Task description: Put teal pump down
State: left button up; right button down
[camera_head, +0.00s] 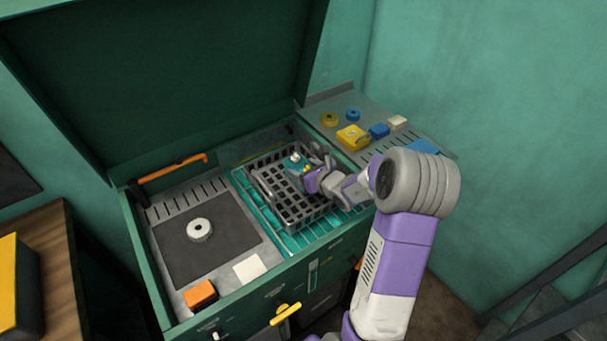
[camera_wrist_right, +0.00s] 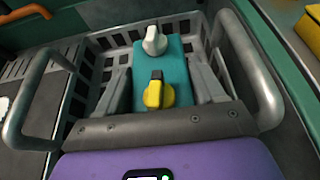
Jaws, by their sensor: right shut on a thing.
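The teal pump (camera_wrist_right: 175,65) is a small teal block with a pale grey knob at its far end and a yellow knob nearer to me. My right gripper (camera_wrist_right: 165,90) is shut on it, with one grey finger on each side. In the head view the pump (camera_head: 296,163) and the right gripper (camera_head: 307,177) are at the dark grey slotted basket (camera_head: 268,190). The pump's underside is hidden, so I cannot tell whether it touches the basket floor. My left gripper is not in view.
The basket sits on a teal wire rack (camera_head: 305,238) in the green cabinet. To its left are a dark mat (camera_head: 180,260) with a pale ring (camera_head: 199,230), and an orange block (camera_head: 200,294). At the right, a side shelf holds a yellow block (camera_head: 353,137). A raised lid (camera_head: 160,80) stands behind.

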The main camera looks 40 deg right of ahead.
jog(key=shift+w+f, duration=0.1)
jog(key=shift+f, duration=0.3)
jog(key=shift+f, duration=0.1)
jog(key=shift+c, duration=0.6)
grip_release()
jog(key=shift+f, duration=0.1)
jog(key=shift+s+r, duration=0.2)
jog(key=shift+s, duration=0.1)
jog(key=p+v, duration=0.2)
jog(key=v, duration=0.9)
jog(key=shift+s, duration=0.25)
